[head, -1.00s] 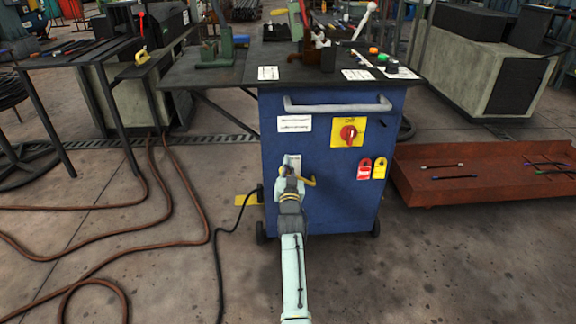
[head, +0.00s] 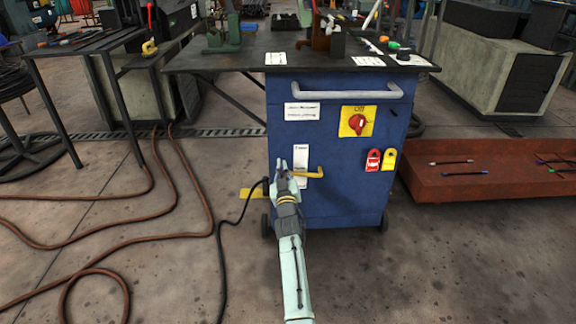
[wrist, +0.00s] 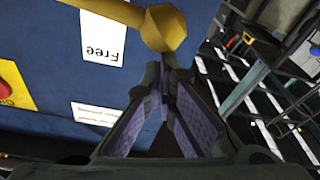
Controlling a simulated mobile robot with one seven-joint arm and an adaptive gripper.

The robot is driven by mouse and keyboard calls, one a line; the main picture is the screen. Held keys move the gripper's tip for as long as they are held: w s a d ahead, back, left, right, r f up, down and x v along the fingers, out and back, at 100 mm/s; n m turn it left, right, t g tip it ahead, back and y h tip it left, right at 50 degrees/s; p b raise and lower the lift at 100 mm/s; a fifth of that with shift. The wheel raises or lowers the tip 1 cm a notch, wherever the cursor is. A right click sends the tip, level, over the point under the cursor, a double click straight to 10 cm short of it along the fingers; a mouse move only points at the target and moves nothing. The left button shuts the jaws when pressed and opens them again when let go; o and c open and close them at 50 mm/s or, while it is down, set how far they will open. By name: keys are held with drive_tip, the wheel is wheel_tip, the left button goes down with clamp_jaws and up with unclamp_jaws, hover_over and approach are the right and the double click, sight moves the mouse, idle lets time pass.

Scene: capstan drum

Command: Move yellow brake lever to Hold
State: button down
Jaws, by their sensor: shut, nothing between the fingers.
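The yellow brake lever (head: 309,174) is on the front of the blue cabinet (head: 335,215), roughly horizontal in the head view. One end bends up at the right. In the wrist view the lever (wrist: 112,10) ends in a rounded knob (wrist: 167,28). A white plate (head: 301,155) is behind it; the wrist view shows the word "Free" upside down on this plate (wrist: 101,38). No "Hold" marking is readable. My gripper (head: 281,166) is left of the lever's bent end. In the wrist view its shut, empty fingertips (wrist: 165,76) are close to the knob; contact is unclear.
A red switch (head: 358,123) on a yellow plate, a grey handle (head: 347,95), and red (head: 373,160) and yellow (head: 389,160) tags are on the cabinet front. A rusty tray (head: 480,180) lies at right. Brown hoses (head: 200,190) cross the floor at left.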

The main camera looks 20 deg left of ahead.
wheel_tip(320, 180, down, 11)
drive_tip(key=n+g+y+b, duration=0.1)
drive_tip(key=n+b, duration=0.1)
drive_tip(key=n, duration=0.7)
drive_tip(key=shift+r+n+g+y+b, duration=0.2)
drive_tip(key=shift+n+g+y+b, duration=0.1)
drive_tip(key=shift+n, duration=0.1)
drive_tip(key=shift+a, duration=0.1)
